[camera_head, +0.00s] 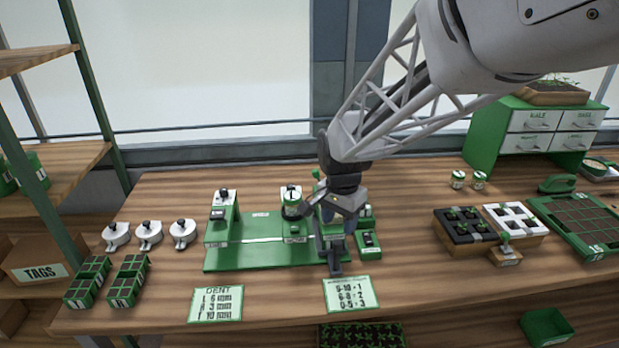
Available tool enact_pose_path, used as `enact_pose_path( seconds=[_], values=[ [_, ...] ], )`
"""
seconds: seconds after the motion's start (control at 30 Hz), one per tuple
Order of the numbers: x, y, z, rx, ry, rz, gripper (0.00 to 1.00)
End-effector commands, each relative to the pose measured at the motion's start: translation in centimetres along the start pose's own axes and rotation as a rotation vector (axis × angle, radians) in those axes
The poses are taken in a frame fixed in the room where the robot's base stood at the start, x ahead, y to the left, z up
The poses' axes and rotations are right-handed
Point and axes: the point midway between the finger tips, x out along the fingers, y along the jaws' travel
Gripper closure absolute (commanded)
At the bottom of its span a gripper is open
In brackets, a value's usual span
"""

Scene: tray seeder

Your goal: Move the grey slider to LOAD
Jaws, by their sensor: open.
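The green seeder base plate (225,258) lies on the middle of the bench, with a green post (224,215) at its left and a green-and-white cylinder unit (292,207) near its middle. My gripper (336,235) hangs over the plate's right end, pointing down, with its jaws open. It covers much of the green mechanism there. I cannot clearly pick out the grey slider or a LOAD label; the gripper hides part of this area and the lettering is too small. Whether the gripper touches anything cannot be told.
A small green box with dark controls (367,243) stands just right of the gripper. Two printed cards, DENT (215,304) and another (351,294), lie in front. White round parts (150,234) and small green trays (127,281) are left. A seedling tray (459,240) stands right, past clear bench.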

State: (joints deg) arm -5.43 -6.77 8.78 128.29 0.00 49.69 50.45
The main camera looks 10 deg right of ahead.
Motion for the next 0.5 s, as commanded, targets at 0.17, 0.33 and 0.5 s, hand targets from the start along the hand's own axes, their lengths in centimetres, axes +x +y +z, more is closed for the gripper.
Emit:
enact_pose_path(
  seconds=[0.17,0.33,0.5],
  values=[
    [1.5,0.0,0.0,0.000,-0.001,0.002,0.48],
    [3.5,0.0,0.0,0.000,-0.001,0.002,0.48],
    [5.5,0.0,0.0,0.000,-0.002,0.002,0.48]
  ],
)
